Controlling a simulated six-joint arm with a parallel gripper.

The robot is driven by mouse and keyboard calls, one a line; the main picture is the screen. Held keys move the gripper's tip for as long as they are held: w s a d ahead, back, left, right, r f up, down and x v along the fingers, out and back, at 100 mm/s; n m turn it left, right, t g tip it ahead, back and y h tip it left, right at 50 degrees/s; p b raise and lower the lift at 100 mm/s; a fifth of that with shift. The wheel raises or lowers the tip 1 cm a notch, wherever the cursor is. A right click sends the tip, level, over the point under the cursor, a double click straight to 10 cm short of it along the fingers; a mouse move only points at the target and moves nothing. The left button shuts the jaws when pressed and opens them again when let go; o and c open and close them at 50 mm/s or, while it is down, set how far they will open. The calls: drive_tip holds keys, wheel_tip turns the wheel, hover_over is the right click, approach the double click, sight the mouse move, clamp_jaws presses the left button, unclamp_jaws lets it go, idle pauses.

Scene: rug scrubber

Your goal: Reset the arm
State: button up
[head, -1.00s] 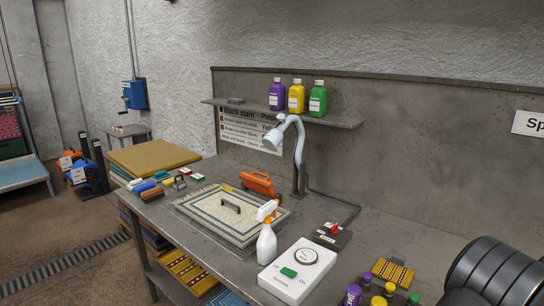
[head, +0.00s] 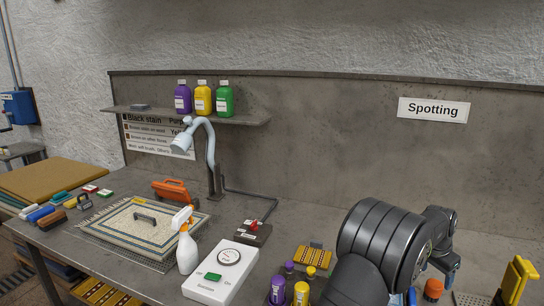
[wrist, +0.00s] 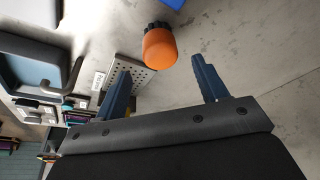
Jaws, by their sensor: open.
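My gripper (wrist: 162,82) is open in the wrist view, its two blue fingers spread wide with nothing between them. An orange round object (wrist: 160,48) with a dark end lies just beyond the fingertips, apart from them. An orange object (head: 433,288) also shows low at the right in the head view, under my arm. My dark arm fills the lower right of the head view, and its fingers there are mostly hidden.
The bench holds a white timer box (head: 222,274), a spray bottle (head: 187,252), a bordered rug piece (head: 142,222), purple (head: 277,290) and yellow (head: 301,292) capped bottles, and a yellow item (head: 515,280) at the right. A perforated metal plate (wrist: 138,74) lies beside the left finger.

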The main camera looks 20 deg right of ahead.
drive_tip(key=x, duration=0.7)
drive_tip(key=shift+d+f, duration=0.2)
drive_tip(key=shift+f, duration=0.15)
wheel_tip(320, 180, up, 4)
drive_tip(key=shift+r, duration=0.1)
drive_tip(key=s+a+r, duration=0.2)
drive_tip(key=s+r, duration=0.5)
drive_tip(key=s, duration=0.4)
drive_tip(key=n, duration=0.3)
approach(437, 282)
drive_tip(key=w+a+f, duration=0.1)
drive_tip(key=w+a, duration=0.4)
drive_tip(key=a, duration=0.2)
drive_tip(key=w+a+f+n+t, duration=0.1)
drive_tip(key=w+a+n+t, duration=0.15)
drive_tip(key=w+a, duration=0.95)
drive_tip(key=w+a+n, duration=0.2)
drive_tip(key=w+a, duration=0.3)
drive_tip(key=a, duration=0.3)
drive_tip(key=w+a+f+n+y, duration=0.1)
drive_tip(key=w+a, duration=0.4)
drive_tip(key=a, duration=0.4)
drive_tip(key=w+a+n, duration=0.2)
drive_tip(key=w+a, duration=0.3)
drive_tip(key=a, duration=0.4)
drive_tip(key=shift+w+f+n, duration=0.15)
drive_tip(key=shift+f+n, duration=0.2)
